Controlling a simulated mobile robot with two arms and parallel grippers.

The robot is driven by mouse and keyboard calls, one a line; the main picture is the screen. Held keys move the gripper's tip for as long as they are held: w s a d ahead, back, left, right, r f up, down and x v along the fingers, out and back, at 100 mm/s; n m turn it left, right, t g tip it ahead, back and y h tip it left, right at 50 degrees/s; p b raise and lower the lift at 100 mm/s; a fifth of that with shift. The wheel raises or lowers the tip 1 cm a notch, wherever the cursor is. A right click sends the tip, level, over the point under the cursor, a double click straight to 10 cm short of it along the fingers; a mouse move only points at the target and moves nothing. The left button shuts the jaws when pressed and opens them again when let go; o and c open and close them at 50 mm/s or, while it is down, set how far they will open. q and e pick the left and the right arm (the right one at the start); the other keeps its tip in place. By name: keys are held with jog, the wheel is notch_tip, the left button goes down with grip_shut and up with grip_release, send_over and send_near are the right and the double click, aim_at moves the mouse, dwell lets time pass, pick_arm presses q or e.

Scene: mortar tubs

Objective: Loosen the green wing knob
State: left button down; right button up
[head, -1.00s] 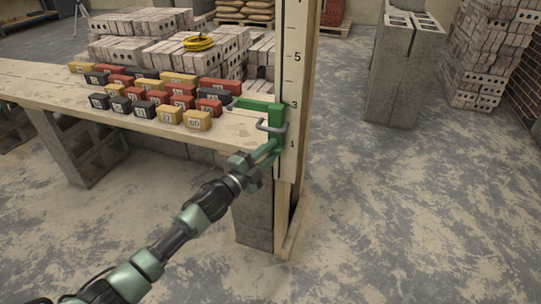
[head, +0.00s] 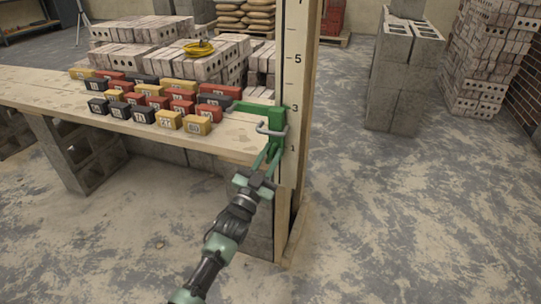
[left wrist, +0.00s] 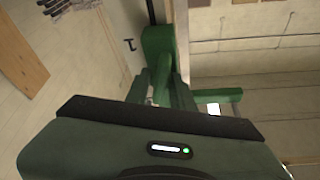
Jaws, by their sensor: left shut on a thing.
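A green clamp (head: 276,118) sits on the numbered wooden post at the end of the plank bench. A bent grey handle (head: 269,130) sticks out of its front. My left gripper (head: 270,157) comes up from below, its green fingers shut at the clamp's lower end. In the left wrist view the fingers (left wrist: 161,90) reach up to the green clamp body (left wrist: 158,42). My right gripper is out of view.
Several numbered red, black and yellow blocks (head: 168,95) stand in rows on the bench (head: 50,87). The upright numbered post (head: 294,75) rises beside the clamp. Grey concrete blocks (head: 405,70) and a brick stack stand at the right. The floor in front is clear.

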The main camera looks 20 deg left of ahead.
pick_arm(q)
jog(key=shift+n+y+p, duration=0.3)
jog(key=shift+n+y, duration=1)
jog(key=shift+n, duration=1.2)
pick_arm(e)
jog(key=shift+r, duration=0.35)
pick_arm(q)
jog(key=shift+n, duration=0.3)
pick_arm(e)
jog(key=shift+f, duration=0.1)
pick_arm(q)
jog(key=c, duration=1.2)
grip_release()
jog(key=shift+s+f, duration=0.15)
jog(key=shift+s, duration=0.05)
jog(key=p+v, duration=0.1)
jog(key=v, duration=0.6)
jog(key=shift+f, duration=0.2)
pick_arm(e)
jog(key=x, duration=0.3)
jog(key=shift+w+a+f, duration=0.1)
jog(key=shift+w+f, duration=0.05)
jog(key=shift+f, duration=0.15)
